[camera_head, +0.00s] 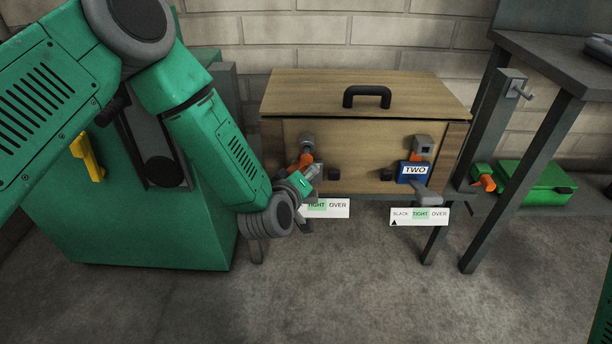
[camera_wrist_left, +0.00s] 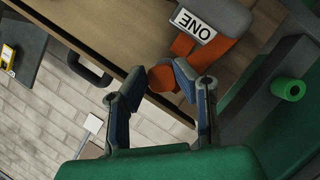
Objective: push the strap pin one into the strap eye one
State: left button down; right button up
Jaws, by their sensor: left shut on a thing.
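Strap eye one appears to be the grey fitting (camera_head: 307,142) on the left of the wooden chest's front in the head view. My left gripper (camera_head: 307,172) is just below it, beside orange parts (camera_head: 304,160). In the wrist view the left gripper (camera_wrist_left: 158,72) is shut on an orange piece (camera_wrist_left: 164,78), which I take to be strap pin one. Most of the pin and its tip are hidden, so I cannot tell how it lines up with the eye. A white ONE label (camera_wrist_left: 195,26) sits on a grey part beside an orange strap. My right gripper is not in view.
The wooden chest (camera_head: 360,90) has a black handle. A second strap fitting with a blue TWO tag (camera_head: 415,172) and a grey lever is on its right. A green cabinet (camera_head: 140,230) stands left, a grey table (camera_head: 560,65) right. Floor in front is clear.

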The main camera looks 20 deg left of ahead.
pick_arm(q)
jog(key=shift+w+a, duration=0.25)
jog(key=shift+w, duration=0.7)
jog(key=shift+w+a, duration=0.25)
jog(key=shift+w, duration=0.65)
dwell(2.6)
jog(key=c, duration=0.7)
grip_release()
jog(key=shift+s, duration=0.1)
jog(key=shift+p+v, duration=1.35)
jog(key=shift+v, duration=0.7)
jog(key=shift+p+v, duration=0.75)
jog(key=shift+v, duration=0.65)
